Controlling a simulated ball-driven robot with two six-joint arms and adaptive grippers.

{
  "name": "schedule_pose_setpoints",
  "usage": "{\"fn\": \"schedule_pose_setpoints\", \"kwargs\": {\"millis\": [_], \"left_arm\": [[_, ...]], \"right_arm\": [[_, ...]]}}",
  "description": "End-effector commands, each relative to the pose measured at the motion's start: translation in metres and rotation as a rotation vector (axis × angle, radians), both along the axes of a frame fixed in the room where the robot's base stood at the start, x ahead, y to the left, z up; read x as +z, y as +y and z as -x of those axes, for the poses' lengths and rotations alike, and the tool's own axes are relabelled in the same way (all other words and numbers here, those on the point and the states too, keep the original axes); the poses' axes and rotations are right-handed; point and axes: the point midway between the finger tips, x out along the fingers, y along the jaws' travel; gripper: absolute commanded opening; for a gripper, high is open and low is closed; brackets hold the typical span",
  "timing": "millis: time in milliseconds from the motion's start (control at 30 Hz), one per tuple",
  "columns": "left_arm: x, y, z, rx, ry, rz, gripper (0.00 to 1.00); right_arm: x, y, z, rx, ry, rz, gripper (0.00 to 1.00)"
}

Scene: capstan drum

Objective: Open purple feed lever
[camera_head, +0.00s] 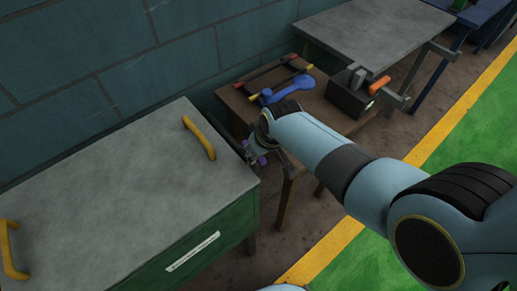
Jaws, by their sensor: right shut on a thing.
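The purple feed lever (262,161) shows only as small purple bits at my right gripper, between the green cabinet and the small brown table. My right gripper (252,155) reaches in from the right and is shut on the purple lever. My own wrist covers most of the lever and the fingers, so the lever's angle cannot be told. My left gripper is not in view.
A green cabinet (110,185) with a grey top and yellow handles (199,138) stands at left. The brown table (238,101) bears a blue tool (288,89) and a dark block with an orange part (378,85). A grey-topped table (375,32) stands behind. A wall closes the left.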

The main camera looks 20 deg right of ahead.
Motion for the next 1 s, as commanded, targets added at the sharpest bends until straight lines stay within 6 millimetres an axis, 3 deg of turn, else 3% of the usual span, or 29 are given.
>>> {"fn": "schedule_pose_setpoints", "kwargs": {"millis": [233, 267, 433, 1000], "left_arm": [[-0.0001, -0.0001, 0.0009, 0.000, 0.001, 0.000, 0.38], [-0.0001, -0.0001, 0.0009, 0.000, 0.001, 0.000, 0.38], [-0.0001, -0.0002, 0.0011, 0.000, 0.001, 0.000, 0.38], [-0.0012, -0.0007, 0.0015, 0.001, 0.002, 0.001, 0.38]], "right_arm": [[0.0003, 0.0009, -0.0003, -0.004, 0.000, -0.004, 0.00], [0.0003, 0.0008, -0.0002, -0.004, 0.000, -0.004, 0.23], [0.0002, 0.0006, -0.0001, -0.003, 0.000, -0.004, 0.44], [-0.0006, -0.0040, 0.0012, 0.014, 0.001, -0.002, 0.44]]}}
